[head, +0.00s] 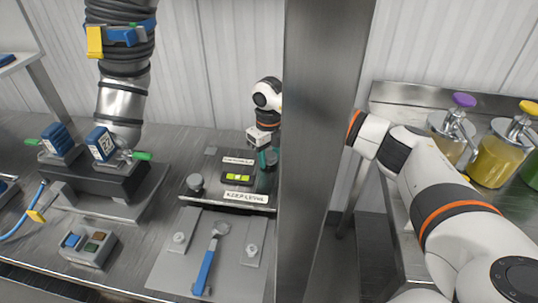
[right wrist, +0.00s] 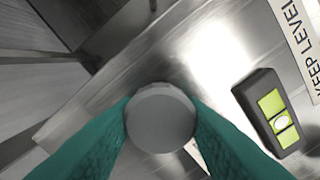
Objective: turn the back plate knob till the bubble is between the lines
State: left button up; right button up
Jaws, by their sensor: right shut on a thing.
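The back plate (head: 225,196) is a metal plate with a "KEEP LEVEL" label and a dark spirit level (head: 238,177) with a lime-green vial. My right gripper (head: 266,160) is over the plate's right side. In the right wrist view, its teal fingers (right wrist: 160,125) are shut around a round grey knob (right wrist: 160,115), seen from above. The level also shows there (right wrist: 262,92). Its pale oval bubble (right wrist: 281,122) appears between two dark lines on the vial. My left gripper is not in view.
Another grey knob (head: 195,182) stands at the plate's left. In front lies a metal sheet (head: 180,265) with a blue-handled tool (head: 207,262). A steel post (head: 318,150) rises just right of the gripper.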

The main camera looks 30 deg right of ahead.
aim_at(269, 154)
jog(key=shift+m, duration=0.4)
jog(key=o, duration=1)
jog(key=shift+r+b, duration=1)
jog(key=shift+r, duration=5.05)
